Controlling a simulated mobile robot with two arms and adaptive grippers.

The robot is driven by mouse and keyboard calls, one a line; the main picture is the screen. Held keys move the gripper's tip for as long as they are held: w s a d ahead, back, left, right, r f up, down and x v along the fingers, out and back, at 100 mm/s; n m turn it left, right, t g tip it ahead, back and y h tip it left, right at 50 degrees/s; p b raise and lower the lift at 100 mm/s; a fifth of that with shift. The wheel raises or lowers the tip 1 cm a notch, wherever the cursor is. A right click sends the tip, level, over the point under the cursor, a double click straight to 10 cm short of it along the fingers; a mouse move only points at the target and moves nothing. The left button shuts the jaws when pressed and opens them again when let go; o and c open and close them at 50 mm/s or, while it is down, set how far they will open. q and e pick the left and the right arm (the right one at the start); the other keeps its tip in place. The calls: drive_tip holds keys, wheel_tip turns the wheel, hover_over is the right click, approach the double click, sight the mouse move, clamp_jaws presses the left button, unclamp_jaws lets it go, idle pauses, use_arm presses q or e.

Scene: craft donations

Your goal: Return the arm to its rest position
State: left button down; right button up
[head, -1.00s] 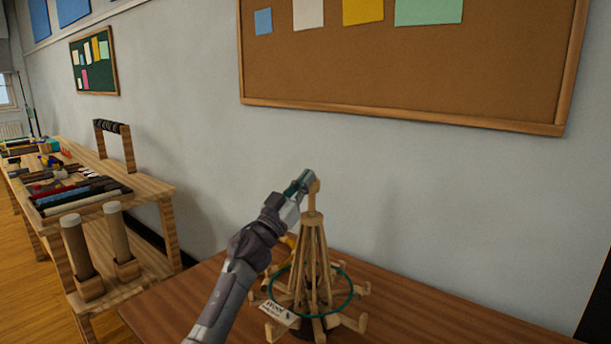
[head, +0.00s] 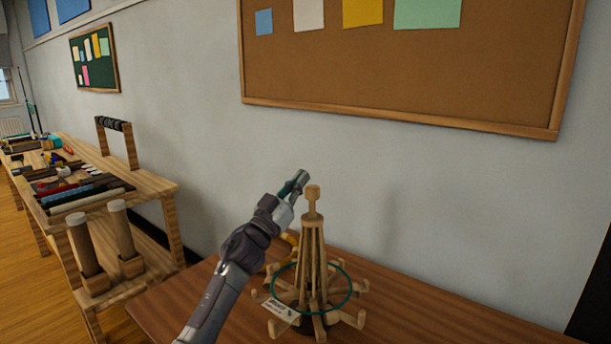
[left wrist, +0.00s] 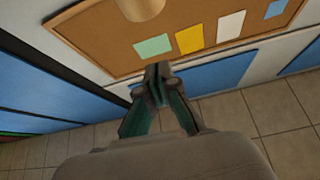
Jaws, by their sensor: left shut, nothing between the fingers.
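My left gripper (head: 297,180) is shut and empty, held in the air just left of the top of a wooden stand (head: 313,240). A small gap shows between the gripper and the stand's top knob. The stand is upright on the brown table, with several hooked arms around its foot. A green ring (head: 346,298) lies around the stand low down, over the hooked arms. In the left wrist view the shut fingers (left wrist: 158,75) show with nothing between them. My right gripper is not in view.
The brown table (head: 430,310) is clear right of the stand. A wooden bench (head: 150,185) with craft goods stands at left. A cork board (head: 400,65) hangs behind.

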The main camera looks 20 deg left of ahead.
use_arm(q)
drive_tip(key=s+a+f+n+g+y, duration=0.1)
drive_tip(key=s+f+n+g+y, duration=0.2)
drive_tip(key=s+f, duration=0.6)
drive_tip(key=s+a+f+n+g+y+b, duration=0.1)
drive_tip(key=s+f+g+y, duration=0.3)
drive_tip(key=f, duration=0.8)
drive_tip(key=s+a+f+n+g+y, duration=0.1)
drive_tip(key=s+f+n+g+y, duration=0.2)
drive_tip(key=s+f, duration=0.65)
drive_tip(key=s+d+f+m+g, duration=0.1)
drive_tip(key=s+d+f+g, duration=0.2)
drive_tip(key=s, duration=0.6)
drive_tip(key=s+d+f+m+g+h, duration=0.1)
drive_tip(key=s+f+m+g, duration=0.15)
drive_tip(key=s+f, duration=0.4)
drive_tip(key=s+d+f+m+g, duration=0.1)
drive_tip(key=s+d+f+g, duration=0.2)
drive_tip(key=s, duration=0.7)
wheel_tip(320, 180, down, 27)
drive_tip(key=s+g, duration=0.2)
drive_tip(key=s+a+f, duration=0.1)
drive_tip(key=s+f, duration=0.6)
drive_tip(key=s, duration=0.1)
drive_tip(key=s+a+f, duration=0.2)
drive_tip(key=s+f, duration=0.5)
drive_tip(key=s, duration=0.1)
drive_tip(key=shift+a+f+g, duration=0.3)
drive_tip(key=shift+g, duration=0.15)
